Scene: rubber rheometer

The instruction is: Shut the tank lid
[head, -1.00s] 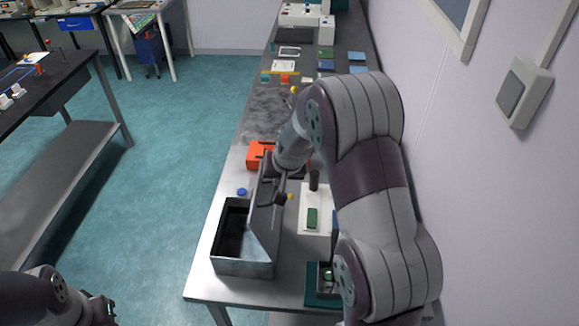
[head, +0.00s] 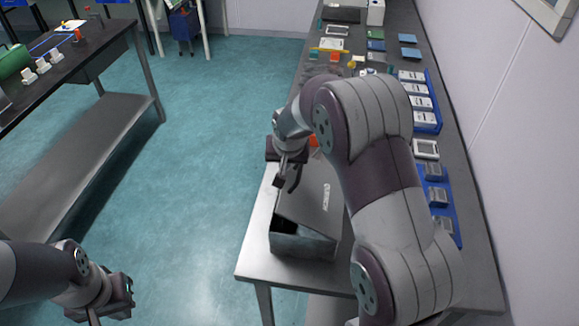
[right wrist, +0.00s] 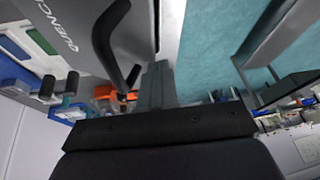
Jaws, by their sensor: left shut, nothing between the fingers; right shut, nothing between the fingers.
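The metal tank (head: 303,245) stands near the left edge of the bench. Its grey lid (head: 312,205), marked QUENCH, lies tilted over the opening, with a dark gap still showing at the near side. My right gripper (head: 286,184) is shut and empty at the lid's far left edge; I cannot tell whether it touches. In the right wrist view the lid (right wrist: 62,22) fills the upper left, with a black curved bar beside my shut grey fingers (right wrist: 157,85). My left gripper (head: 98,316) is shut and empty at the bottom left, away from the tank.
Blue racks (head: 424,110) with white and grey items line the bench's right side. An orange object (head: 314,141) is partly hidden behind my right arm. Small cards and a yellow item lie farther back. A dark side table (head: 75,65) stands at the left across open floor.

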